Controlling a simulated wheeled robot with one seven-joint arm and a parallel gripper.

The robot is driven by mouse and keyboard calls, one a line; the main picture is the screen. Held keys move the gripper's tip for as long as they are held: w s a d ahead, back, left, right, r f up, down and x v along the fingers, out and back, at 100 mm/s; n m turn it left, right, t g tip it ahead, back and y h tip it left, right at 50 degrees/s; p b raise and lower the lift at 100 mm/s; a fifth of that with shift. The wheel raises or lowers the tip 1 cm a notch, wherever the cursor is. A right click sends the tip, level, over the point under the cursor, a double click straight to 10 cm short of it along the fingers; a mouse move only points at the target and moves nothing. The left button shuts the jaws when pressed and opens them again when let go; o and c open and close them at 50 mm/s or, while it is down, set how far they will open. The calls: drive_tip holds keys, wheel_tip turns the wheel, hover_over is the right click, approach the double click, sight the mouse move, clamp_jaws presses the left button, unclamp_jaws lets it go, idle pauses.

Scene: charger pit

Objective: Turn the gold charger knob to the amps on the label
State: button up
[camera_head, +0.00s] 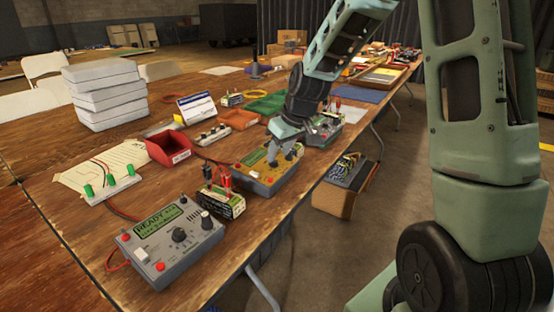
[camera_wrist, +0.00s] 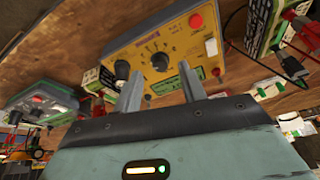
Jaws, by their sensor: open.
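The gold charger (camera_head: 262,183) sits near the table's front edge, partly hidden by my gripper (camera_head: 286,153). In the wrist view the gold charger (camera_wrist: 130,50) shows a black centre knob (camera_wrist: 160,62) with dial marks around it, a second black knob (camera_wrist: 122,69), a red button (camera_wrist: 196,22) and a green display (camera_wrist: 178,83). My gripper (camera_wrist: 162,88) is open, its two fingers apart over the charger face, with the centre knob showing between and beyond the tips. I cannot tell whether they touch it. The dial numbers and the knob's pointer are too small to read. I cannot make out an amps label.
A grey charger (camera_head: 160,254) stands at the front left, with a battery (camera_head: 225,203) beside the gold one. Another grey charger (camera_head: 327,137) stands behind my gripper. A red bin (camera_head: 168,149) and a tilted card (camera_head: 196,107) are farther back. The wood around them is partly clear.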

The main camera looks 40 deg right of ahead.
sight(267, 164)
drive_tip(key=shift+x, duration=1.35)
clamp_jaws()
drive_tip(key=shift+r+m, duration=0.1)
drive_tip(key=shift+m, duration=0.2)
drive_tip(key=shift+a+r+m+h+p, duration=0.15)
drive_tip(key=shift+m+h+p, duration=0.25)
drive_tip(key=shift+m+p, duration=0.75)
drive_tip(key=shift+m+h+p, duration=0.3)
drive_tip(key=shift+m+p, duration=0.85)
drive_tip(key=shift+m, duration=0.3)
